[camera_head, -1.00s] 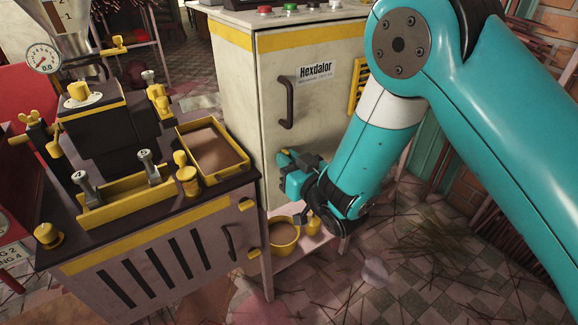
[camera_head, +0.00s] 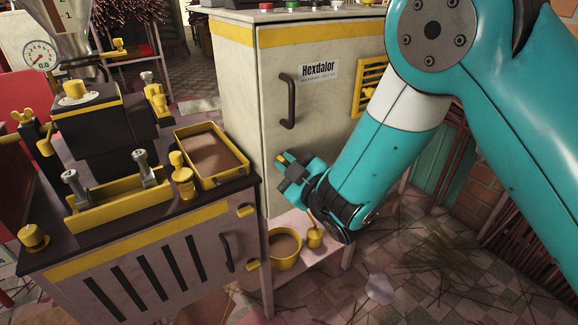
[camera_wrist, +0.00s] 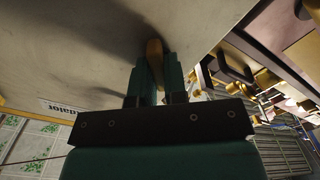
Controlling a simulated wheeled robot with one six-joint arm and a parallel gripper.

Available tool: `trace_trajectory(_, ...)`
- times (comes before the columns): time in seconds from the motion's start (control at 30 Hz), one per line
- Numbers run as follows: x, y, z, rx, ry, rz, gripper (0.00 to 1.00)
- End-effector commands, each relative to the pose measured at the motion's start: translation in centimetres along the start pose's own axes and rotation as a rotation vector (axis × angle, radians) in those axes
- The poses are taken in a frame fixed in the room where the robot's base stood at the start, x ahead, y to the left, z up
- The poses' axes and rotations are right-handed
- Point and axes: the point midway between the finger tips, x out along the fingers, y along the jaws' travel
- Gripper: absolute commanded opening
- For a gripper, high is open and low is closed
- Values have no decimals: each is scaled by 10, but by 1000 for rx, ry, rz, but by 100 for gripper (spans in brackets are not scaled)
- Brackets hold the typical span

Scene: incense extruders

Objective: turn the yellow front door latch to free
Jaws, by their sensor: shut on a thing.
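The pale Hexdalor cabinet door (camera_head: 255,110) is shut, with a dark upright handle (camera_head: 289,101). Low on that door is the yellow latch (camera_head: 281,158), mostly covered by my gripper in the head view. In the wrist view the yellow latch (camera_wrist: 154,50) sticks out from the door between my two teal fingers. My gripper (camera_head: 284,163) is shut on it; it also shows in the wrist view (camera_wrist: 155,70), with its tips close to the door face. The latch's exact angle is hard to tell.
A bench with a press (camera_head: 95,125) and a yellow tray (camera_head: 215,150) stands at the left. Below my gripper, a low shelf holds a yellow bowl (camera_head: 285,262) and a small yellow cup (camera_head: 314,238). A yellow vent (camera_head: 370,80) is right of the label.

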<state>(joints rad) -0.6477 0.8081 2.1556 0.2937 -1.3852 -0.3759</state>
Motion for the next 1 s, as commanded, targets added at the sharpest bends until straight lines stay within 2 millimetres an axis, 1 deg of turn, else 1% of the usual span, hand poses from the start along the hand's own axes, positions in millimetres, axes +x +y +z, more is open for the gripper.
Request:
trace_trajectory(0.2,0,0,0,-29,0,0,0)
trace_trajectory(0.57,0,0,0,-31,0,0,0)
trace_trajectory(0.6,0,0,0,-31,0,0,22)
trace_trajectory(0.67,0,0,0,-31,0,0,36)
trace_trajectory(0.7,0,0,0,-31,0,0,38)
trace_trajectory(1.0,-1,-1,1,-30,0,0,38)
